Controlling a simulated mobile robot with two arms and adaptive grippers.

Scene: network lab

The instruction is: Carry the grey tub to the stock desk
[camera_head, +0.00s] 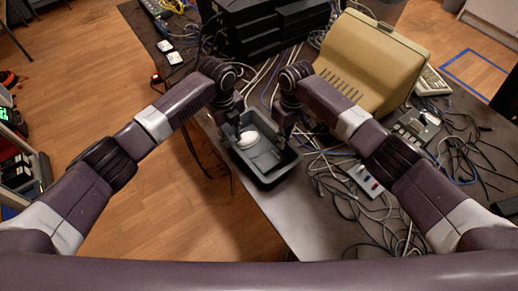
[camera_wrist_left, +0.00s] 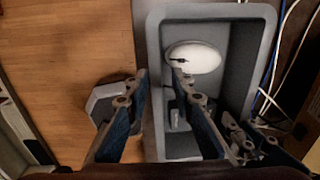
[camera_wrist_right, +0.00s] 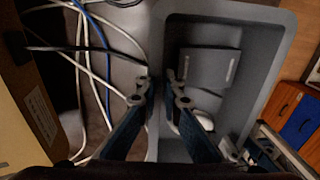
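The grey tub (camera_head: 270,172) is at the near left edge of the cluttered table. It holds a white rounded object (camera_wrist_left: 193,57) and a grey box-like piece (camera_wrist_right: 208,67). My left gripper (camera_head: 237,137) is at the tub's left side; in the left wrist view (camera_wrist_left: 160,76) its fingers are apart, straddling the tub's wall. My right gripper (camera_head: 283,138) is at the tub's far right side; in the right wrist view (camera_wrist_right: 162,79) its fingertips lie close on either side of the wall. Whether they press it is unclear.
The table (camera_head: 300,222) carries a beige monitor (camera_head: 370,62), black stacked devices (camera_head: 265,27), a power strip (camera_head: 364,181) and many loose cables beside the tub. Wooden floor (camera_head: 185,210) is open to the left. A shelf with equipment (camera_head: 18,150) stands at far left.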

